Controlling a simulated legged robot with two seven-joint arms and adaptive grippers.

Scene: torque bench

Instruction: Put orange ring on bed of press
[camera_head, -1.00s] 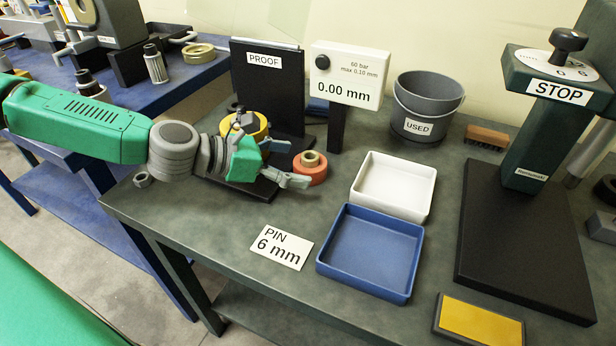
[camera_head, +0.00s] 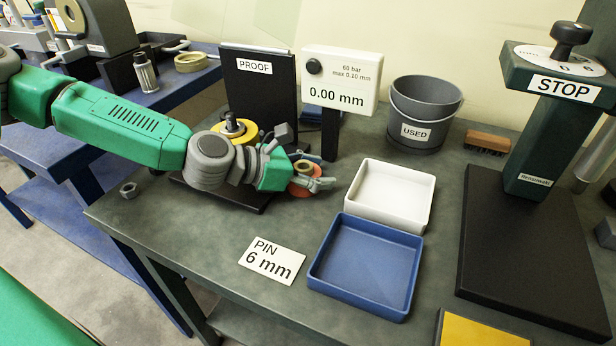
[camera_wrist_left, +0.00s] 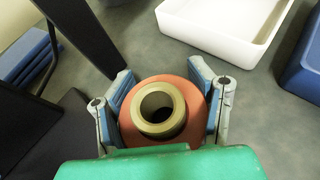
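The orange ring (camera_head: 301,191) lies on the grey bench in front of the black PROOF stand. A smaller brass-coloured ring (camera_wrist_left: 158,110) sits in its middle. My left gripper (camera_head: 318,184) is at the orange ring, with its fingers on either side of it. In the left wrist view the orange ring (camera_wrist_left: 192,92) lies between the spread fingers, very close to both pads; firm contact cannot be told. No part is labelled as the press. The black PROOF stand (camera_head: 257,100) has a black base, partly hidden by my arm, with a yellow disc (camera_head: 247,130) over it. My right gripper is out of view.
A white tray (camera_head: 427,205) and a blue tray (camera_head: 360,304) stand right of my left gripper. A gauge reading 0.00 mm (camera_head: 340,78) and a USED bucket (camera_head: 425,112) stand behind. A green STOP column (camera_head: 540,150) on a black base is at right.

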